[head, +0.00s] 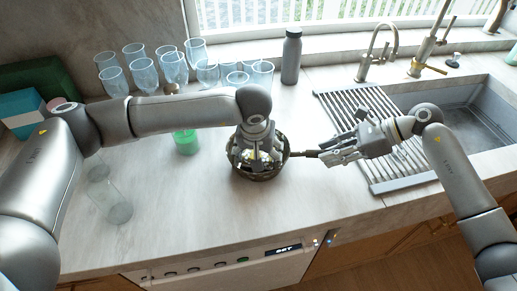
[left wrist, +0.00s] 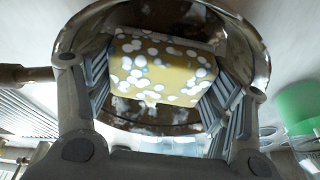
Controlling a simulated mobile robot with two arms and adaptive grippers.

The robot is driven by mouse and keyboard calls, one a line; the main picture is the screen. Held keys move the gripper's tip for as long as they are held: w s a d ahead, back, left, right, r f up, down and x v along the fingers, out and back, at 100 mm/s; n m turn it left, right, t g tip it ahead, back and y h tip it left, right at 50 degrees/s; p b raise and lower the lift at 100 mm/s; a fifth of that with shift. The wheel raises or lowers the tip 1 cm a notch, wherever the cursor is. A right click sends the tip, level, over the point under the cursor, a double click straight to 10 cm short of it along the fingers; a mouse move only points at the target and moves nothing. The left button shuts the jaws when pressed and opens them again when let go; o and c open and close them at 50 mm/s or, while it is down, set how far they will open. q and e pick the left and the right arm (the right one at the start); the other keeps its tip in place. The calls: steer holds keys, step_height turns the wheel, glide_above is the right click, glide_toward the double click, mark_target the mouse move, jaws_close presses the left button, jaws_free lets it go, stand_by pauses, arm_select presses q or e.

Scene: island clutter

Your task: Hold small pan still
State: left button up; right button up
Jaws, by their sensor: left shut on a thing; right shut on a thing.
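The small dark pan (head: 262,177) sits on the counter in the middle of the head view, its handle (head: 306,154) pointing right. My right gripper (head: 330,155) is shut on the handle's end. My left gripper (head: 257,157) reaches down into the pan from above and hides much of its inside. In the left wrist view the left fingers (left wrist: 158,85) are shut on a yellow sponge with white spots (left wrist: 155,72), inside the round rim of the pan (left wrist: 258,60). Whether the sponge touches the pan's bottom is hard to tell.
Several clear glasses (head: 172,68) and a grey bottle (head: 291,56) stand behind the pan. A green object (head: 186,142) and a clear upright glass (head: 112,205) are to the left. A slatted drying rack (head: 350,105) and sink (head: 465,115) lie right. Counter in front is clear.

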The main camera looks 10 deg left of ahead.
arm_select(q)
steer(key=shift+f, duration=0.6)
stand_by(0.8)
steer(key=shift+w, duration=1.25)
steer(key=shift+s+a+f, duration=0.1)
steer(key=shift+s, duration=1.2)
